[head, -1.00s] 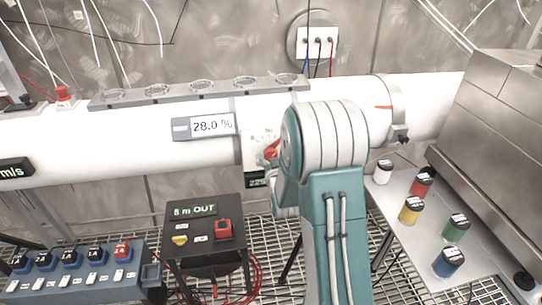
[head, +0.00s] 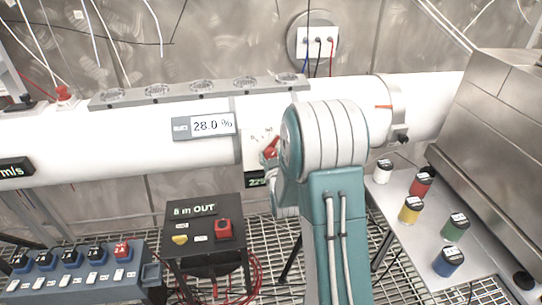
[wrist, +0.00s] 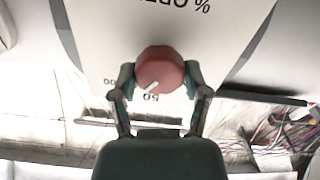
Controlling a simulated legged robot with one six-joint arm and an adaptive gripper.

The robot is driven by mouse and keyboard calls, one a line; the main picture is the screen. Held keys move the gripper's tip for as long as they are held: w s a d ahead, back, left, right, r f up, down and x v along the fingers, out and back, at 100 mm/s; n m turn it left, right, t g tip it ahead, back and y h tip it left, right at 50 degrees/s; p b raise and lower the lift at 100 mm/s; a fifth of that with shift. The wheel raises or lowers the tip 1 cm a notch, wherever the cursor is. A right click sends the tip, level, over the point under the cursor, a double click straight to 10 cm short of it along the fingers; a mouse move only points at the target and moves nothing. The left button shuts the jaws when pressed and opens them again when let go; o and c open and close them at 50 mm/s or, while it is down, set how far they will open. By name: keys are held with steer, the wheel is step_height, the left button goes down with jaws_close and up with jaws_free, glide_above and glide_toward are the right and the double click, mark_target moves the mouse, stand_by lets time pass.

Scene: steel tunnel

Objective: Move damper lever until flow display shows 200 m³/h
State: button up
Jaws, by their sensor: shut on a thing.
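The red damper lever (head: 271,147) stands on a pale scale plate on the white duct, partly hidden behind my arm in the head view. In the wrist view its round red end (wrist: 160,66) sits between the two fingers of my gripper (wrist: 160,77), which is shut on it. A white mark on the lever end points down-left, near the printed 50. The flow display (head: 256,180) is a small dark panel with green digits below the plate. Its first digits look like 22; my arm hides the rest. My gripper is mostly hidden in the head view.
A grey display (head: 205,125) on the duct reads 28.0 %. A black box (head: 205,225) with a red switch stands below. A blue switch panel (head: 80,275) is at lower left. Several coloured cans stand on a metal shelf (head: 395,225) at right.

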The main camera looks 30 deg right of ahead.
steer(key=o, duration=1.1)
steer(key=shift+w, duration=0.1)
steer(key=shift+o, duration=0.2)
steer(key=shift+a, duration=0.1)
steer(key=v, duration=0.7)
steer(key=shift+a, duration=0.1)
